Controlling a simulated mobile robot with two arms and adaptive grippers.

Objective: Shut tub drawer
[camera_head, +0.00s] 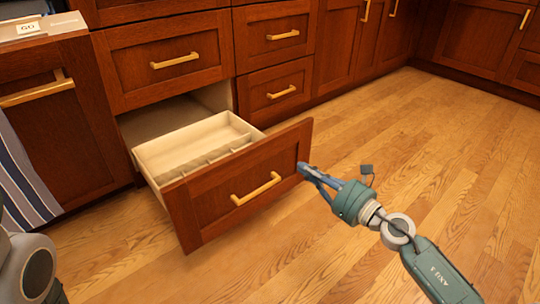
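The tub drawer (237,188) is a low wooden drawer with a dark red-brown front and a brass handle (256,189). It stands pulled well out of the cabinet, and its pale inner tub (196,140) with dividers shows empty. My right gripper (306,171) is at the right edge of the drawer front, its blue fingers pointing left at the edge. Whether the fingertips touch the wood, and whether they are open or shut, I cannot tell. My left gripper is not in view; only part of my own body shows at the lower left.
Shut drawers with brass handles (175,61) sit above and to the right of the open one. A dishwasher-like panel (50,120) with a striped towel (24,180) is at the left. The wooden floor (430,130) is clear at the right and in front.

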